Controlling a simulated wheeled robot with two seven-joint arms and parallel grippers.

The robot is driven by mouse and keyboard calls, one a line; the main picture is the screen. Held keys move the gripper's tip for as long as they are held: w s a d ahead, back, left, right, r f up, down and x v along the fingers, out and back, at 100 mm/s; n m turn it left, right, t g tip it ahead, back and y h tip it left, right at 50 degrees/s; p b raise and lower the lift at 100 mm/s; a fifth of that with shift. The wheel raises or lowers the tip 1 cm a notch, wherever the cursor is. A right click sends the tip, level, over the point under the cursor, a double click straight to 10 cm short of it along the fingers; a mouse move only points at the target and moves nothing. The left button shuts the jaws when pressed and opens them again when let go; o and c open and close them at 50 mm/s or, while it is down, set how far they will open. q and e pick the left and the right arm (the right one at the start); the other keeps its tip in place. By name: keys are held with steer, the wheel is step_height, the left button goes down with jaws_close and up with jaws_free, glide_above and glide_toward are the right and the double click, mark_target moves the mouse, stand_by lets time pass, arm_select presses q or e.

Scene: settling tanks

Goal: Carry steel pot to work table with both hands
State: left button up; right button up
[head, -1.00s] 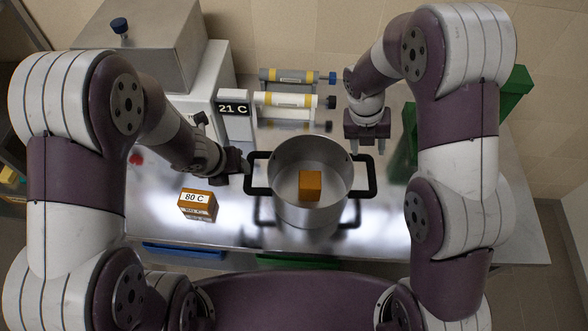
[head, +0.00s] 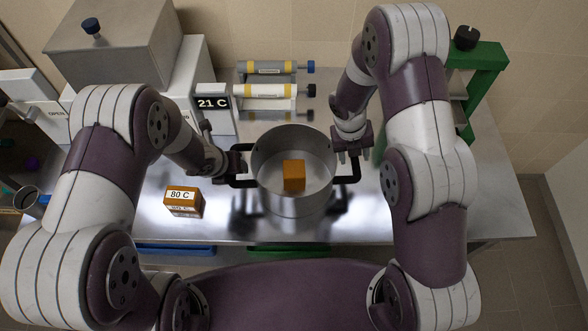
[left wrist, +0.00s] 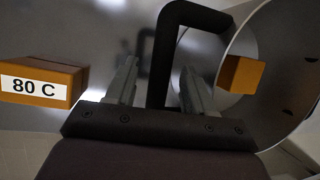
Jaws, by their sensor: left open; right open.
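The steel pot (head: 292,203) stands on the metal table, with an orange-brown block (head: 294,175) inside it. It has a black handle on each side. My left gripper (head: 238,168) is open at the left handle; in the left wrist view its fingers (left wrist: 155,88) lie on either side of the black handle (left wrist: 160,60). My right gripper (head: 354,158) is open, just above and beside the right handle (head: 350,177). Whether its fingers straddle that handle I cannot tell. The pot wall also shows in the left wrist view (left wrist: 285,100).
An orange box marked 80 C (head: 184,201) sits left of the pot. A 21 C display (head: 213,103) and labelled cylinders (head: 265,90) stand behind it. A green frame (head: 486,75) stands at the back right. The table's right front is clear.

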arm_select(q)
steer(key=shift+x, duration=1.4)
arm_select(e)
steer(key=shift+x, duration=1.5)
arm_select(q)
steer(key=shift+c, duration=0.4)
arm_select(e)
steer(key=shift+c, duration=0.3)
arm_select(q)
jaws_close()
arm_select(e)
jaws_close()
steer(key=shift+r, duration=0.1)
